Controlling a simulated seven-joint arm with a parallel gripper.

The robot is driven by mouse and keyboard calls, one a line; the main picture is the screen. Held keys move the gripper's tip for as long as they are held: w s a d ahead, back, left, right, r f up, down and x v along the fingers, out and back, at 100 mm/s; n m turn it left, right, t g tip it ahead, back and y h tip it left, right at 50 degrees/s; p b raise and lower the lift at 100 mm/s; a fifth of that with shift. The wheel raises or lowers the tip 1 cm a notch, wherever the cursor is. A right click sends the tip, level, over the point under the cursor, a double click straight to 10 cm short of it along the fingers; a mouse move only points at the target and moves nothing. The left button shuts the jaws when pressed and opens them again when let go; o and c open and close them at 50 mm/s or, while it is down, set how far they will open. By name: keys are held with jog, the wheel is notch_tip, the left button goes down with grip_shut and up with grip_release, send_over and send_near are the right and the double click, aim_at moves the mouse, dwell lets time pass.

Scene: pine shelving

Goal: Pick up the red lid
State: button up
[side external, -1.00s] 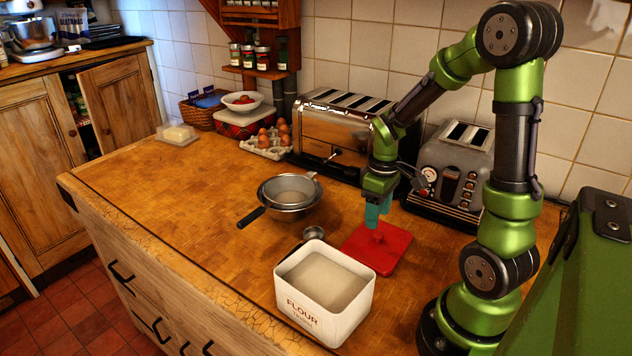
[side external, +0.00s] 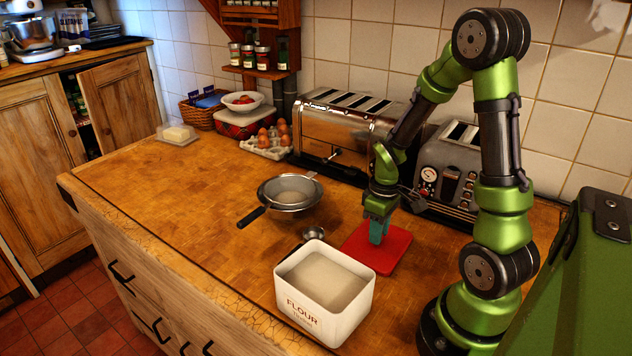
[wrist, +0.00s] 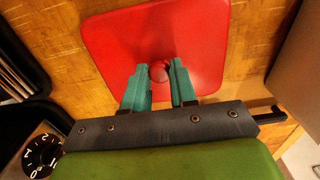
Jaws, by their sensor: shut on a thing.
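The red lid (side external: 392,255) is a flat square with a round knob in its middle. It lies on the wooden worktop, to the right of the flour tin (side external: 325,300). My gripper (side external: 377,238) points down over the lid's middle, with its teal fingers low at the knob. In the wrist view the lid (wrist: 110,45) fills the upper middle, and my gripper (wrist: 160,80) has one finger on each side of the red knob, shut on it. The fingers partly hide the knob. The lid appears flat on the worktop.
The open white tin stands close to the lid's left. A small measuring scoop (side external: 313,233) and a sieve over a bowl (side external: 290,193) are farther left. A grey toaster (side external: 450,178) and a larger chrome toaster (side external: 345,130) stand behind.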

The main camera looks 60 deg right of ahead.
grip_shut()
jog(key=shift+r, duration=0.1)
notch_tip(320, 180, up, 9)
jog(key=a+r+n, duration=0.4)
jog(key=a+n, duration=0.5)
jog(key=a, duration=0.2)
jog(key=a+r+n, duration=0.4)
jog(key=a+n, duration=0.4)
jog(key=a, duration=0.3)
notch_tip(320, 180, down, 6)
jog(key=shift+w, duration=0.4)
jog(key=shift+a+f, duration=0.1)
jog(key=shift+f, duration=0.8)
dwell(1.5)
